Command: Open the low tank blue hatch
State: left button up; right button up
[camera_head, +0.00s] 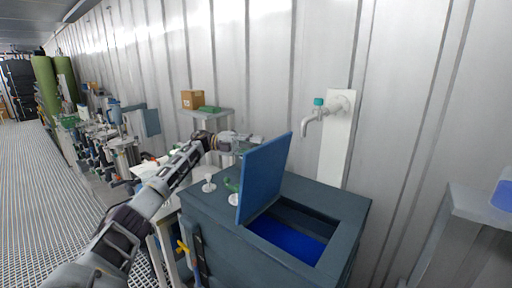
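The low tank (330,205) is a dark blue-grey box at the lower middle right. Its blue hatch (263,178) stands raised, close to upright, at the left side of the tank's top opening. Bright blue shows inside the opening (290,238). My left arm reaches in from the lower left. My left gripper (252,141) is at the upper left edge of the hatch, on its far side from the opening. Its fingertips are small and partly hidden by the hatch, so contact and finger spread are unclear. My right gripper is out of view.
A wall tap with a teal knob (319,102) stands behind the tank. White and green fittings (233,186) sit on the tank's top, left of the hatch. A cardboard box (192,99) is on a stand behind. A grey shelf (480,208) is at right. Open grated floor (50,190) lies at left.

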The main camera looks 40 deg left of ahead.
pick_arm(q)
jog(key=v, duration=1.2)
dwell(0.6)
dwell(0.4)
jog(key=shift+f, duration=0.1)
